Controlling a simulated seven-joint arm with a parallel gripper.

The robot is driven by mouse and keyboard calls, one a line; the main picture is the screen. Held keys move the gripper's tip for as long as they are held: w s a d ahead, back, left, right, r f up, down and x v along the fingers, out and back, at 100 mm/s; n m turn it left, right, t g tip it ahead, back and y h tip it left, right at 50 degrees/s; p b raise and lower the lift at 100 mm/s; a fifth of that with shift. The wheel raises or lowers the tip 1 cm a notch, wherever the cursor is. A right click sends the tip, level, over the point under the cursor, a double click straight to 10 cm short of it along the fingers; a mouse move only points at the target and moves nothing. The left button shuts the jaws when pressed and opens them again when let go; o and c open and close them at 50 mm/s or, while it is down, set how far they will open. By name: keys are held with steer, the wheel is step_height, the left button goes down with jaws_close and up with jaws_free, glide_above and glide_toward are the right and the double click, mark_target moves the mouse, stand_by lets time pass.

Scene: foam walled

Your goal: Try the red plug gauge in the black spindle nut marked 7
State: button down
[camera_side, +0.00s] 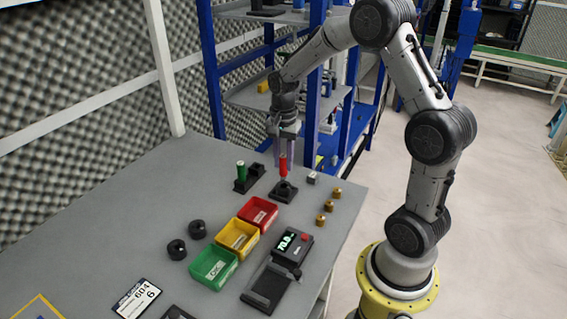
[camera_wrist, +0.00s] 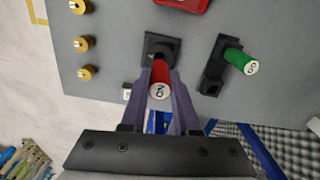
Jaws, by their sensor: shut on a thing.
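My gripper (camera_side: 284,152) is shut on the red plug gauge (camera_side: 283,168), which hangs roughly upright below the fingers. In the wrist view the gauge (camera_wrist: 159,84) shows its pale, marked end between the fingers (camera_wrist: 160,88). Just below it in the side view is a square black base (camera_side: 290,197) with a dark round piece (camera_side: 284,187) on top. It also shows in the wrist view (camera_wrist: 150,38). I cannot tell whether the gauge tip touches it. Two black round nuts (camera_side: 177,250) (camera_side: 197,229) lie left of the bins. I see no readable 7.
A green gauge (camera_side: 241,171) stands in a black holder (camera_side: 250,181) left of the red one. Red (camera_side: 259,214), yellow (camera_side: 238,238) and green (camera_side: 213,266) bins, a display device (camera_side: 293,245), several brass pieces (camera_side: 328,206) and a small pale block (camera_side: 312,178) are nearby.

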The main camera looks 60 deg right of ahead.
steer(key=shift+r, duration=1.65)
steer(key=shift+r, duration=0.1)
